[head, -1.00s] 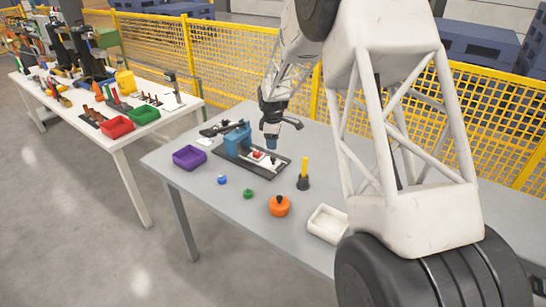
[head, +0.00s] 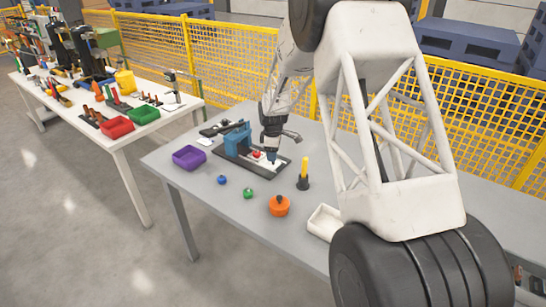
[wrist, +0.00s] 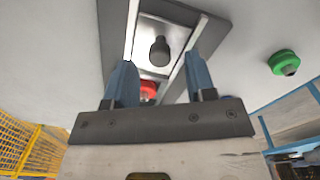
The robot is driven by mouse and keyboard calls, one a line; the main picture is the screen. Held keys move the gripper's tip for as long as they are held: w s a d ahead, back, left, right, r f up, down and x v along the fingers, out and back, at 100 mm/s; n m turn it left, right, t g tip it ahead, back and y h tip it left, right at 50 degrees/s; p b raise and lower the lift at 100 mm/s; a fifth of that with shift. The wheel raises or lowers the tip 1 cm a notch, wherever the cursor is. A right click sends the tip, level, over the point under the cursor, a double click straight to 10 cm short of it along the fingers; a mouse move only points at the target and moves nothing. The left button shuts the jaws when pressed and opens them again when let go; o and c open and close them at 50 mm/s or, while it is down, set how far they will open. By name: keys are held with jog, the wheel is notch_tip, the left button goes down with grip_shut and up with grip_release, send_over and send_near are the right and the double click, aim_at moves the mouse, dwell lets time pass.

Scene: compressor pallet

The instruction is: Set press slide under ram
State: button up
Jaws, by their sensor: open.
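The blue press (head: 237,138) stands at the left end of a dark base (head: 230,154) on the grey table. A pale slide plate (wrist: 145,28) lies between the base's rails, with an upright black knob (wrist: 160,48) on it. A red piece (head: 256,155) sits on the slide, between the knob and the press; it also shows in the wrist view (wrist: 148,90). Contact cannot be told.
Near the press are a purple bin (head: 189,157), a blue knobbed piece (head: 221,180), a green one (head: 248,193), an orange pot (head: 279,206), a yellow rod in a black holder (head: 303,176) and a white tray (head: 324,222). The table's front left is clear.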

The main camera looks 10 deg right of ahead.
jog(key=shift+f, duration=1)
grip_shut()
